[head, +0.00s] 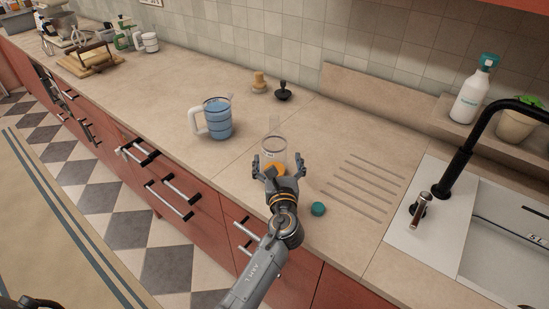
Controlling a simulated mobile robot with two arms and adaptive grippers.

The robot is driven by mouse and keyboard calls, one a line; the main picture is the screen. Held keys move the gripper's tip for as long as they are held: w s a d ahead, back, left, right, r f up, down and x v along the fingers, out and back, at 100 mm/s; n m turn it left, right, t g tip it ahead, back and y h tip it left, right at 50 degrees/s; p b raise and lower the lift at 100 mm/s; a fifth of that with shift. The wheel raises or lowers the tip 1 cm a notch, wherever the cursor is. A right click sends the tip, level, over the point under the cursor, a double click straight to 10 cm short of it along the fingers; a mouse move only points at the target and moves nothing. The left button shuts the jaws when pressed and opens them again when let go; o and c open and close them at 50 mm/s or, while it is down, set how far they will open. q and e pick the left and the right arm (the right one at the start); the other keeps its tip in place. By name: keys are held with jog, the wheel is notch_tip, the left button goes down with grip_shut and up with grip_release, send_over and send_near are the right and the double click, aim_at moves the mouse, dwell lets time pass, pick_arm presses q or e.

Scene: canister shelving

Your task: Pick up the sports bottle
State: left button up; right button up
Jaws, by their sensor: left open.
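A clear, see-through bottle (273,148) with an orange part low down stands on the beige countertop; it looks like the sports bottle. My left gripper (272,160) reaches it from the front edge of the counter. Its fingers are spread open, one to each side of the bottle's lower part. The gripper hides some of the bottle's base, and I cannot tell if the fingers touch it. My right gripper is not in view.
A blue jug (218,118) with a white handle stands to the left. A teal ball-like object (318,209) lies right of the gripper. A black stopper-like object (283,92) stands behind. The sink (510,240) and black faucet (462,160) are at right, a white bottle (471,98) on the ledge.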

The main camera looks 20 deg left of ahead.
aim_at(274, 146)
pick_arm(q)
jog(key=shift+w+a+r, duration=0.1)
jog(key=shift+w+a, duration=0.2)
jog(key=shift+w, duration=0.25)
jog(key=b+x, duration=0.1)
jog(key=x, duration=0.2)
jog(key=shift+w+a+b, duration=0.25)
jog(key=shift+b, duration=0.15)
jog(key=shift+w+a, duration=0.1)
jog(key=shift+w, duration=0.2)
jog(key=shift+s+r, duration=0.1)
jog(key=shift+c, duration=0.7)
jog(key=c, duration=1.1)
jog(key=shift+c, duration=0.4)
